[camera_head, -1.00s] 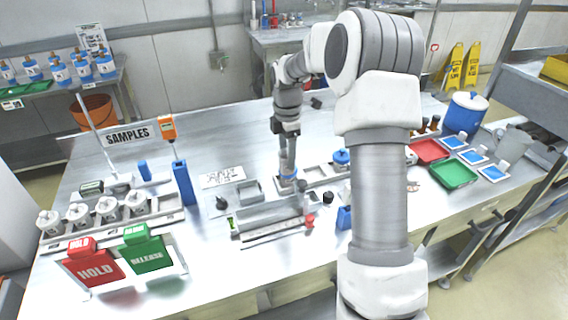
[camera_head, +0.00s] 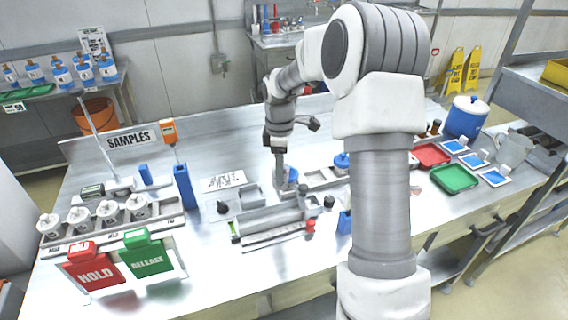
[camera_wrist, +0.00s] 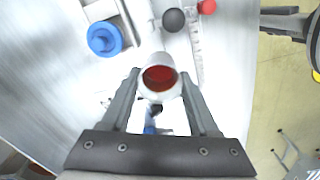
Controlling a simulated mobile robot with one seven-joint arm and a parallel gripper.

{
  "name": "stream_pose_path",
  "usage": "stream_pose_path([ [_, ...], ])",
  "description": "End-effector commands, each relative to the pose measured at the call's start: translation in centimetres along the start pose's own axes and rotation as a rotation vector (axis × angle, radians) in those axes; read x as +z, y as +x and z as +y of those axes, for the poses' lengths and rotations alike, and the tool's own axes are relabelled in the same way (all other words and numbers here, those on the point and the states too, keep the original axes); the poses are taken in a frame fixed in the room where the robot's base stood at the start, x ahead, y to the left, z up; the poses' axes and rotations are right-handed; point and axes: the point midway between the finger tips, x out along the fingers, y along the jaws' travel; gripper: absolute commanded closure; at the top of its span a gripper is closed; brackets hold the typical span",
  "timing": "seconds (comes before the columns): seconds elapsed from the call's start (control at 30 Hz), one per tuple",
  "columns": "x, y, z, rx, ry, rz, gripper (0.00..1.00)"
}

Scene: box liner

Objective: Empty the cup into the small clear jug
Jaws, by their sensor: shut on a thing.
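My gripper (camera_wrist: 160,100) is shut on a pale, round cup (camera_wrist: 146,86) with dark red liquid in it. The wrist view looks into its mouth, and the liquid lies well below the rim. In the head view my gripper (camera_head: 281,172) is over the middle of the bench, behind the long grey rack; the cup is hard to make out there. A translucent grey jug (camera_head: 515,147) stands at the far right of the bench, well away from my gripper. I cannot tell whether it is the small jug of the task.
A grey rack (camera_head: 268,222) with dark and red knobs lies in front of my gripper. A blue-topped item (camera_wrist: 104,38) is close by. Red (camera_head: 430,154) and green (camera_head: 455,179) trays lie right. A tall blue holder (camera_head: 185,184) and HOLD sign (camera_head: 95,270) stand left.

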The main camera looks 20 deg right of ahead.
Motion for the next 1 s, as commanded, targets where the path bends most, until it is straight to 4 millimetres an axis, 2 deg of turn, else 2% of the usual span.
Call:
stream_pose_path([
  [1.0, -2.4, 1.6, -6.9, -0.001, 0.735, 0.0, 0.97],
])
